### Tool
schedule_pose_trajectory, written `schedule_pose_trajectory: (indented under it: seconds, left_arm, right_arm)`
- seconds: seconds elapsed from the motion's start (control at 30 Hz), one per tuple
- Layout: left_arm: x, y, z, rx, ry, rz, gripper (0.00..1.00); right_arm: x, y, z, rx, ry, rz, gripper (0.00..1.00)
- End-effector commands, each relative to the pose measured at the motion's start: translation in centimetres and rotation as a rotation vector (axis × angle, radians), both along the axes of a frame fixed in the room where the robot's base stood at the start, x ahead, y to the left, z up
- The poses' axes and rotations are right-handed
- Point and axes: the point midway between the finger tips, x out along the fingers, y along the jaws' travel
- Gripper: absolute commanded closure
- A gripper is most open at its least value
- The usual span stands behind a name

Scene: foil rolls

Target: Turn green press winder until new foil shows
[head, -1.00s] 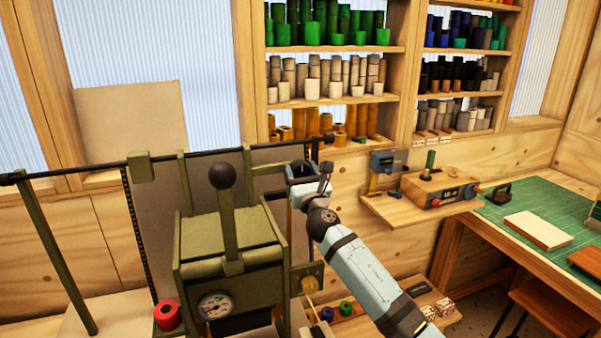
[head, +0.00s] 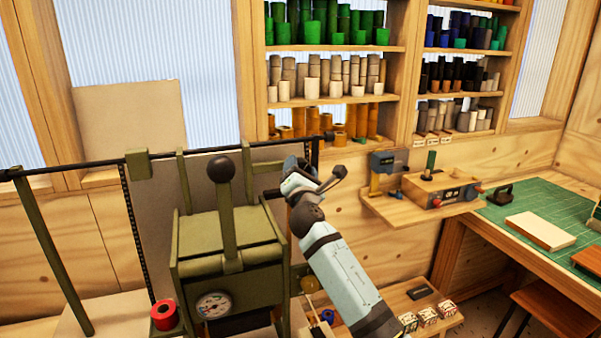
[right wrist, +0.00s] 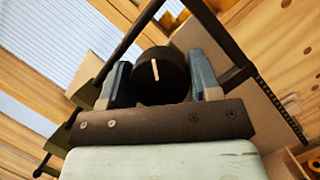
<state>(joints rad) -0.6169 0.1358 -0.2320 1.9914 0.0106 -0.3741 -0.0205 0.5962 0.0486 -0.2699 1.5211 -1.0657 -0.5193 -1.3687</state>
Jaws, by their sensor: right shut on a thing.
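The green press (head: 228,245) stands at the lower left of the head view, with a lever ending in a dark ball and a round gauge. My right gripper (head: 298,172) is at the upper right side of the press. In the right wrist view, its two blue-grey fingers are shut on a round black winder knob (right wrist: 158,72) with a white line on its face. The line stands close to upright, slightly tilted. In the head view the knob is hidden by my gripper. I cannot make out any foil clearly. My left gripper is not in view.
A dark rail (head: 70,168) runs behind the press. A low wooden shelf (head: 440,332) with small blocks lies right of my arm. Shelves of rolls (head: 335,97) and a green mat (head: 540,212) are farther off.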

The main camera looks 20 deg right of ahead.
Motion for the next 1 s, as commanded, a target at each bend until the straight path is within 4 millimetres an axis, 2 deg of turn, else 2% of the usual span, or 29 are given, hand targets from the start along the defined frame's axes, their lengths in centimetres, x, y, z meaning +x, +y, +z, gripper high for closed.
schedule_pose_trajectory:
  seconds: [0.37,1.0]
  left_arm:
    - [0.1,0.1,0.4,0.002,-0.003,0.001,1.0]
    - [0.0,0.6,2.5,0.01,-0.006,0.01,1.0]
  right_arm:
    - [0.0,0.0,0.2,0.361,0.012,0.001,0.67]
    - [0.0,0.0,0.3,0.912,0.031,0.0,0.67]
